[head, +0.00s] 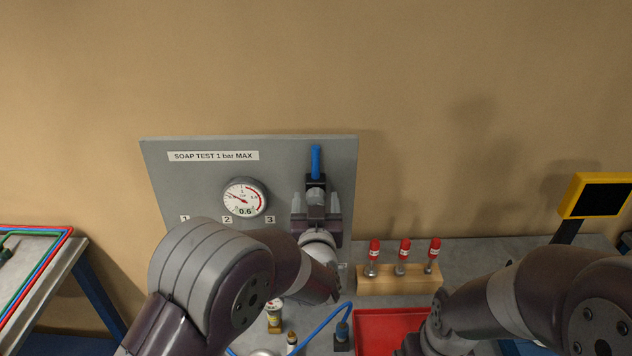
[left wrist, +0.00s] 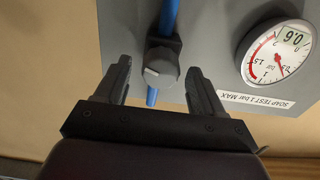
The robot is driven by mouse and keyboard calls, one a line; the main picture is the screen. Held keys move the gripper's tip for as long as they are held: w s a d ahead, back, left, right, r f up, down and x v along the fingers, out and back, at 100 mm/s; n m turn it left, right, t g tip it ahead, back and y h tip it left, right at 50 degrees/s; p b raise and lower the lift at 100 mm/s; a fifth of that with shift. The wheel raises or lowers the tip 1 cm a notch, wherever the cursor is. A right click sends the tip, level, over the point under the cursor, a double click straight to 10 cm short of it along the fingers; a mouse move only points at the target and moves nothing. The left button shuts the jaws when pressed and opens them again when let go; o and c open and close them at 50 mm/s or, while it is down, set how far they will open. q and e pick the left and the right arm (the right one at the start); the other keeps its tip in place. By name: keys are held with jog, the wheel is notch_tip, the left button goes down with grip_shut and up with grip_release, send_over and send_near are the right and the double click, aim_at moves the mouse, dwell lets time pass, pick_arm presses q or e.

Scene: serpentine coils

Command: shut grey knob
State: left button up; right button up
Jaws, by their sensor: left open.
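The grey knob (left wrist: 161,68) sits on a black block on the grey panel, with a blue hose above and below it in the left wrist view. In the head view the knob (head: 316,197) shows near the panel's right edge. My left gripper (left wrist: 160,80) is open, with one finger on each side of the knob and gaps between fingers and knob. In the head view my left gripper (head: 316,208) is in front of the panel at the knob. My right arm shows at the lower right of the head view, but its gripper fingers are not seen.
The grey panel (head: 290,160) carries a gauge (head: 244,199) left of the knob and a label, "SOAP TEST 1 bar MAX". A yellow-framed screen (head: 596,196) is far right.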

aim_at(316, 191)
pick_arm(q)
jog(key=w+p, duration=0.1)
jog(key=w, duration=0.2)
jog(key=shift+a+r, duration=0.1)
jog(key=shift+w, duration=0.55)
jog(key=c, duration=1)
